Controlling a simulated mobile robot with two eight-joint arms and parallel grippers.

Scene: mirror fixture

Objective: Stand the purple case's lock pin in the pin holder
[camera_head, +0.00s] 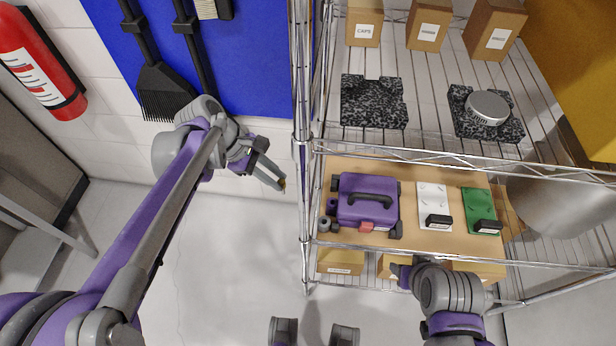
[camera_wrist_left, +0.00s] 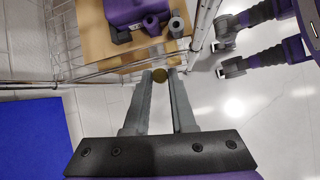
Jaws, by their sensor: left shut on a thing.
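The purple case (camera_head: 367,202) lies on the wooden board of the middle shelf, handle up, with a pink-red piece (camera_head: 366,226) at its front edge. It also shows in the left wrist view (camera_wrist_left: 128,10). I cannot tell which is the pin holder. My left gripper (camera_head: 282,184) is left of the shelf post, outside the shelf. In the left wrist view it is shut on a round brass-coloured end (camera_wrist_left: 159,76), seemingly the lock pin. My right gripper (camera_head: 402,274) is at the shelf front, its fingers mostly hidden.
A white plate (camera_head: 433,200) and a green plate (camera_head: 478,204), each with a black block, lie right of the case. The shelf post (camera_head: 302,140) stands between my left gripper and the board. Speckled blocks (camera_head: 373,102) are on the shelf above.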

